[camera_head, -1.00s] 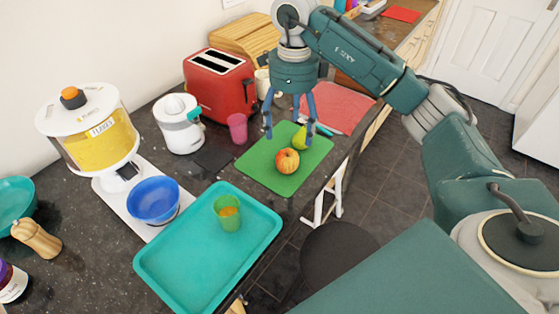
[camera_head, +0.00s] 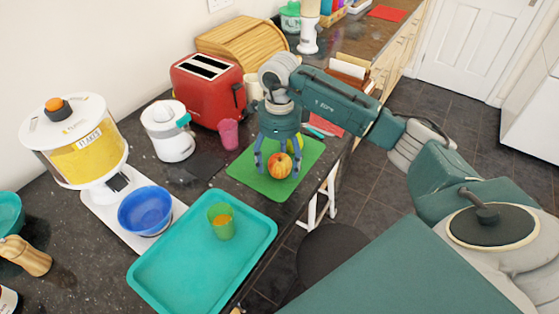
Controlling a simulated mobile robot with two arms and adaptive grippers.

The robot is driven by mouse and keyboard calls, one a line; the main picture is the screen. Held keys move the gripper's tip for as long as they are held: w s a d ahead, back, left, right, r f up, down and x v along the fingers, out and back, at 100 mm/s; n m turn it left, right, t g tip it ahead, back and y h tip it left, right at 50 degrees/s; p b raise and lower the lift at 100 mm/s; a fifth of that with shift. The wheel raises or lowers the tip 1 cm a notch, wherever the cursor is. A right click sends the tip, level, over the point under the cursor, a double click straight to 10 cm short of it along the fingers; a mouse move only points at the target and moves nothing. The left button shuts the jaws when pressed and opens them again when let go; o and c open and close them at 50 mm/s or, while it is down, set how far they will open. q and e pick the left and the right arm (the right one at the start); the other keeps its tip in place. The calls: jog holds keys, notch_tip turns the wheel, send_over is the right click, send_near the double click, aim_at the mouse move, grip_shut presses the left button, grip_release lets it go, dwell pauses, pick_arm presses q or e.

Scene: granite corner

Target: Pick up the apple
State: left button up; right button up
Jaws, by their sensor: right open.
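The red and yellow apple (camera_head: 280,167) sits on the green cutting board (camera_head: 248,179) on the dark counter. My right gripper (camera_head: 278,170) points down over the board with its jaws open, one finger to each side of the apple in the picture. I cannot tell whether the fingers touch it. My left gripper is not in view.
A pink cup (camera_head: 229,134) and a red toaster (camera_head: 208,91) stand behind left. The counter's edge runs close to the board's right side.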

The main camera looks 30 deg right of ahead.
jog(key=shift+f, duration=0.6)
jog(key=c, duration=1.3)
jog(key=shift+r, duration=0.1)
